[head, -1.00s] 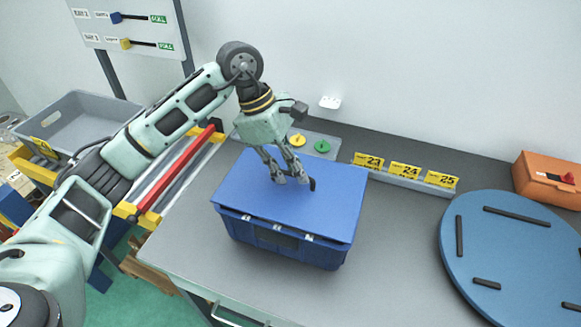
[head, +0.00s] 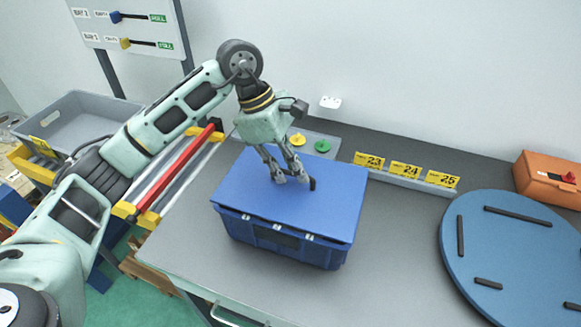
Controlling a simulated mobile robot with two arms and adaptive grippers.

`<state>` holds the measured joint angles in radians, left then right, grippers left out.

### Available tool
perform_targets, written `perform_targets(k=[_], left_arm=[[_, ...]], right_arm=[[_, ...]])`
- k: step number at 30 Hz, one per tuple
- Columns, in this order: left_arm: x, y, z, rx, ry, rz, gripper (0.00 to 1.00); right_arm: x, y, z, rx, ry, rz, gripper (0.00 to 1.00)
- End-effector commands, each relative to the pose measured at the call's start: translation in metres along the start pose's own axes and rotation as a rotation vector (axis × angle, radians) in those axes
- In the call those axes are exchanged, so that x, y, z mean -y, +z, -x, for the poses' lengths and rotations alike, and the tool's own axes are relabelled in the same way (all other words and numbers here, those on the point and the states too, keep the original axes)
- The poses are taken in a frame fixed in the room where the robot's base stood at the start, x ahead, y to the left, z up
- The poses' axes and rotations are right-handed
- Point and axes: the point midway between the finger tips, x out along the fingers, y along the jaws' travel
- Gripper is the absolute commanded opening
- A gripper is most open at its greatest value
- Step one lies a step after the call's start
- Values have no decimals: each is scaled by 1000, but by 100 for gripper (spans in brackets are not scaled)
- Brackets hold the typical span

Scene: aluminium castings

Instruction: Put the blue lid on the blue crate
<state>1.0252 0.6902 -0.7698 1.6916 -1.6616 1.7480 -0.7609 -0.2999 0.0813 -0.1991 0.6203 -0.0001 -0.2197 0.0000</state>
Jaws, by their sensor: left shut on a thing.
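The blue crate (head: 290,247) stands on the grey workbench in the middle of the head view. The blue lid (head: 325,212) lies over the top of the crate, covering its opening. Its edges look roughly in line with the crate's rim; whether it is fully seated cannot be told. My left gripper (head: 293,180) points down onto the middle of the lid and is shut on it, at a handle that the fingers largely hide. A small dark end shows beside the fingertips. My right gripper is not in view.
A round blue board (head: 525,245) with dark bars lies at the right. An orange box (head: 545,180) stands behind it. Yellow number tags (head: 405,170) line a rail at the back. A grey bin (head: 75,125) is at the left. Bench right of the crate is clear.

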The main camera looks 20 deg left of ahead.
Motion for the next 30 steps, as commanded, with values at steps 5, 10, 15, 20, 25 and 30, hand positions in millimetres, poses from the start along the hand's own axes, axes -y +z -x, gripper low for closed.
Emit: perform_targets(k=[5, 10, 15, 20, 25, 30], left_arm=[[0, 0, 0, 1, 1, 0, 0], [0, 0, 0, 1, 1, 0, 0], [0, 0, 0, 1, 1, 0, 0], [0, 0, 0, 1, 1, 0, 0], [0, 0, 0, 1, 1, 0, 0], [0, 0, 0, 1, 1, 0, 0]], right_arm=[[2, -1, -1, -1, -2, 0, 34], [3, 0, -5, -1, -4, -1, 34], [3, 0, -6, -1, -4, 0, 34], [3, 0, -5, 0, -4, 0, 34], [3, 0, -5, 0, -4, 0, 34], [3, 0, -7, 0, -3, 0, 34]])
